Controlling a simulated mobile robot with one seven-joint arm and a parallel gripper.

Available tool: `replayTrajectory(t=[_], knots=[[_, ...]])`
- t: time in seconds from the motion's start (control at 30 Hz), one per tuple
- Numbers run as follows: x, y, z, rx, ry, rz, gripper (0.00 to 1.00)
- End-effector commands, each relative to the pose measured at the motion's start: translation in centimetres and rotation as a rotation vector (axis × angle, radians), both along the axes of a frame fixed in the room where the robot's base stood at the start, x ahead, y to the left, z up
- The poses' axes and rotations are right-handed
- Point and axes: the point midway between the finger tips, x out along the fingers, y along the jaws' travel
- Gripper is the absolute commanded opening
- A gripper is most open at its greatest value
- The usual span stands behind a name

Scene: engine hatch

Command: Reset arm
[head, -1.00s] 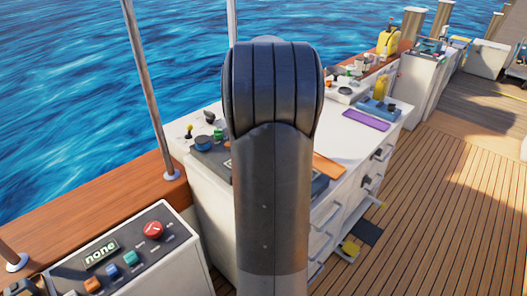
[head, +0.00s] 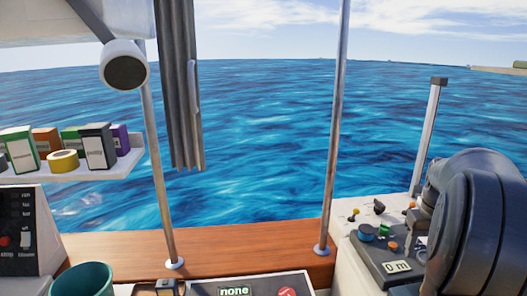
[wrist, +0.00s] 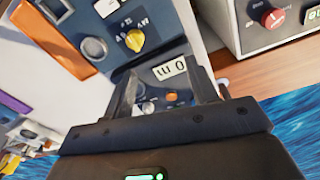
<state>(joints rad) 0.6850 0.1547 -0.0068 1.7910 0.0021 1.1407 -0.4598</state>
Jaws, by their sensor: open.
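My gripper (wrist: 165,90) shows in the wrist view with its two fingers apart and nothing between them. Beyond the fingers is a dark control panel (wrist: 120,62) with a "0 m" display (wrist: 170,68), upside down in this view, and a yellow knob (wrist: 135,38). The same panel shows in the head view (head: 375,262) at the lower right. My dark arm fills the right edge of the head view and covers part of the white unit there. My gripper is hidden in the head view.
Thin metal posts (head: 332,150) rise from the wooden rail (head: 230,250). A white shelf (head: 90,172) with several small boxes hangs at the left. A teal cup (head: 82,280) stands at the bottom left. A "none" display panel (head: 250,290) is at the bottom. Water lies beyond.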

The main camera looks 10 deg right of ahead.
Motion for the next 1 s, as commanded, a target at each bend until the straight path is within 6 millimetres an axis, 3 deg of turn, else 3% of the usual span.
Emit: replayTrajectory(t=[0.03,0.2,0.5,0.8,1.0], knots=[[0.1,2.5,1.1,-0.014,-0.021,0.02,0.53],[-0.7,9.6,3.3,-0.049,-0.089,0.059,0.53],[-4.8,20.5,5.2,-0.076,-0.22,0.13,0.53],[-10.7,28.5,4.4,-0.06,-0.357,0.198,0.53],[-13.7,31.2,3.2,-0.038,-0.422,0.226,0.53]])
